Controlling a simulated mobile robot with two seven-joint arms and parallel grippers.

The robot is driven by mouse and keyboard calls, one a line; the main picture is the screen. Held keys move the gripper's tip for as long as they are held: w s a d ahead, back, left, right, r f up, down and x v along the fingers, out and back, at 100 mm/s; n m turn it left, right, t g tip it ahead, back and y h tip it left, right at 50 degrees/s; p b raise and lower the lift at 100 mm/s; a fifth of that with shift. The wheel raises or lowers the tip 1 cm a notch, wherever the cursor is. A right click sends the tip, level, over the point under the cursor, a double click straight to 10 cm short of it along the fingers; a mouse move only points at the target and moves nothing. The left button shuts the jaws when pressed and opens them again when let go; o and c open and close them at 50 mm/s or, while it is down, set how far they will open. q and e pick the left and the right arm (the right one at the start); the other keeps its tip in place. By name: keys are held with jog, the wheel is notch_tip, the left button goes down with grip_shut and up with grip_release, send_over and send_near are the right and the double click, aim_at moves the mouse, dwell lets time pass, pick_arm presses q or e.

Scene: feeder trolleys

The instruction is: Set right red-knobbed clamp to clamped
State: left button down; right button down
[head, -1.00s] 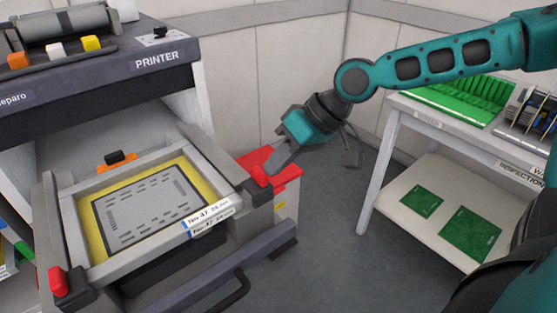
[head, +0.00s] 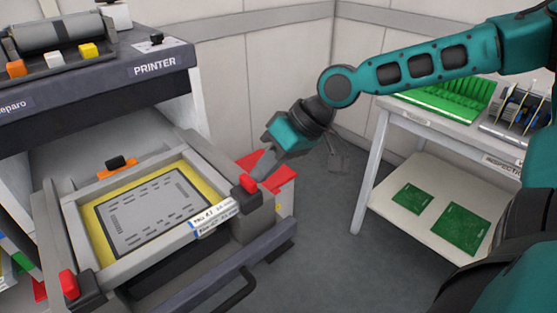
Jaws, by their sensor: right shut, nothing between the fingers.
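The right red-knobbed clamp (head: 249,184) sits at the front right corner of the printer's stencil frame (head: 166,244). Its red knob stands up from a dark block. My right gripper (head: 262,174) is shut and empty, its fingertips close behind and to the right of the red knob. I cannot tell whether they touch it. The left red-knobbed clamp (head: 69,284) is at the frame's front left corner, its knob also standing up. My left gripper is not in view.
The printer (head: 155,68) stands at the left, with a drawer handle (head: 235,293) below the frame. A red-topped box (head: 280,175) stands behind the right clamp. An inspection table (head: 440,135) with green boards is at the right. Grey floor lies between.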

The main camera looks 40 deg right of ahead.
jog(key=shift+s+a, duration=0.1)
jog(key=shift+s, duration=0.05)
